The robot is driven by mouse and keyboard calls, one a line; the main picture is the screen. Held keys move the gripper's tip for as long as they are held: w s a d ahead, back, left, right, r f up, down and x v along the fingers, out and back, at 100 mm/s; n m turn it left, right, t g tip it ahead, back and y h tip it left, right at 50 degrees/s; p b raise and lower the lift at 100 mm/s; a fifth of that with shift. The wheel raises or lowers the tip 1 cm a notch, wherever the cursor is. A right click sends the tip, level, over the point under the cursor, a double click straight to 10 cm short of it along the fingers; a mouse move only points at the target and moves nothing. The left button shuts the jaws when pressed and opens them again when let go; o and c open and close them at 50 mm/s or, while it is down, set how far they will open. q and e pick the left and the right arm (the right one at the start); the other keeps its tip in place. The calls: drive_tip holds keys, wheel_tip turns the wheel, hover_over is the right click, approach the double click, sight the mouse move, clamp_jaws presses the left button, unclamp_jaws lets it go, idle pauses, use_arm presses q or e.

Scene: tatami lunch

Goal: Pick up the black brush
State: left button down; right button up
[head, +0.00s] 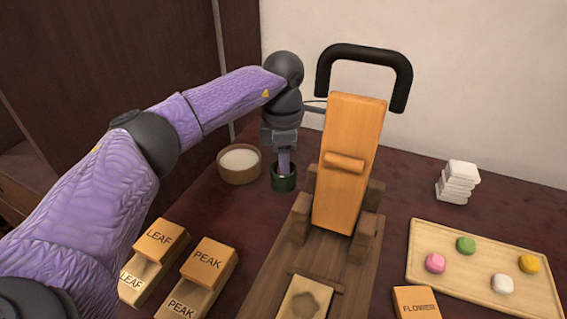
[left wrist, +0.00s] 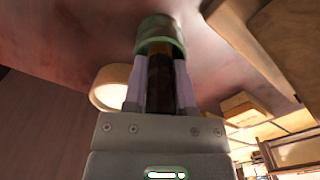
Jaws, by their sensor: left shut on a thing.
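My left gripper (head: 284,163) points straight down over a small dark green cup (head: 284,184) at the back of the table, left of the wooden press. In the left wrist view its two pale purple fingers are closed on a dark upright handle, the black brush (left wrist: 160,88). The brush's far end goes into the green cup (left wrist: 161,30), so that end is hidden. In the head view the gripper hides the brush. My right gripper is in neither view.
A round bowl of white powder (head: 239,175) stands just left of the cup. The wooden press (head: 347,185) with a black handle (head: 366,53) stands close on the right. LEAF (head: 161,240) and PEAK (head: 209,262) blocks lie in front. A sweets tray (head: 470,283) is at right.

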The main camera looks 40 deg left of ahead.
use_arm(q)
wheel_tip(320, 180, up, 10)
drive_tip(key=p, duration=0.5)
idle(0.3)
